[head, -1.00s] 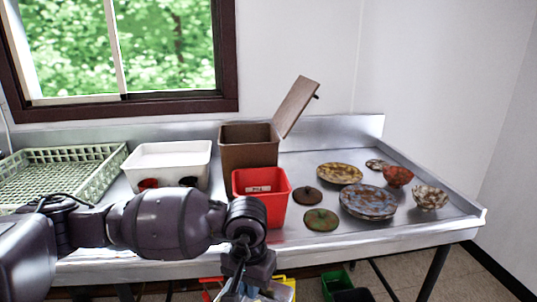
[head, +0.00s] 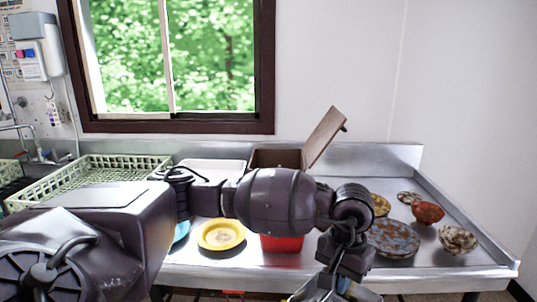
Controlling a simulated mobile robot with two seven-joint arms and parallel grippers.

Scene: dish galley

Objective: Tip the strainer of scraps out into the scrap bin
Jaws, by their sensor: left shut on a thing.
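A brown bin (head: 275,158) with its hinged lid (head: 325,137) standing open is at the back of the steel counter; it looks like the scrap bin. My left arm crosses in front and hides its lower part. My left gripper (head: 330,289) is at the bottom edge, in front of the counter and lower than the bin. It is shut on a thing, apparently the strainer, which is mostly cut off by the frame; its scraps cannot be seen. My right gripper is not in view.
A red container (head: 282,243) stands before the brown bin, mostly hidden by my arm. A white tub (head: 213,168) and a green dish rack (head: 95,175) are to the left. A yellow dish (head: 221,235) lies in front. Patterned plates (head: 393,239) and bowls (head: 428,212) fill the right.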

